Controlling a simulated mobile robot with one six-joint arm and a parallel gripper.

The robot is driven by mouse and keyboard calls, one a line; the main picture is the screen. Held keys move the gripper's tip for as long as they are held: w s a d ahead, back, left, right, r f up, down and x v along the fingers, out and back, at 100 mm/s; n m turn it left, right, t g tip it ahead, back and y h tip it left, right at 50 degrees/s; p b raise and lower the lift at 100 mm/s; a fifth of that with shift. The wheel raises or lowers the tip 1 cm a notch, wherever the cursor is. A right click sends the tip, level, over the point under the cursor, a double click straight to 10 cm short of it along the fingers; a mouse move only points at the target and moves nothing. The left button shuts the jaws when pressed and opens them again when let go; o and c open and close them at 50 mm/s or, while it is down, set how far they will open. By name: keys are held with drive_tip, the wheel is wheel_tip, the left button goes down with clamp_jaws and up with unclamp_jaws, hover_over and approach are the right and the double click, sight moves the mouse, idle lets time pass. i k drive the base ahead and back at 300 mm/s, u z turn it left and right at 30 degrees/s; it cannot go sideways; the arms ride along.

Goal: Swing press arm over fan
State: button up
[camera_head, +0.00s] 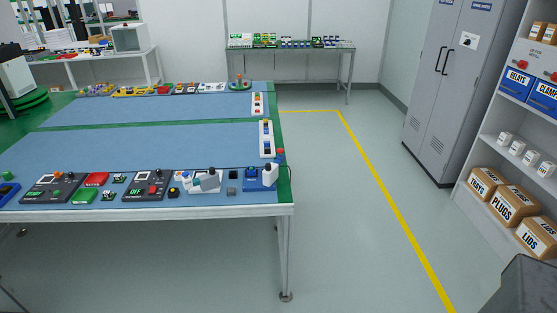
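A white device with a jointed, arm-like top (208,181) stands near the front right of the blue-topped table (150,152). To its right, a blue base carries an upright white part with a dark top (269,176). I cannot tell which of these is the press arm. Small dark square pieces lie between and beside them, too small to tell if one is the fan. My gripper is not in view.
More panels and buttons line the table's front edge, including a black panel (53,187). A grey cabinet (450,85) and a shelf with boxes (514,200) stand at right. Open floor with a yellow line (386,196) lies between. A back bench (290,50) holds small parts.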

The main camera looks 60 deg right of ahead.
sight(270, 172)
drive_tip(key=u, duration=1.2)
drive_tip(key=k, duration=0.1)
drive_tip(key=z, duration=2.9)
drive_tip(key=i, duration=0.55)
drive_tip(key=z, duration=0.1)
drive_tip(key=k, duration=0.55)
drive_tip(key=u, duration=0.1)
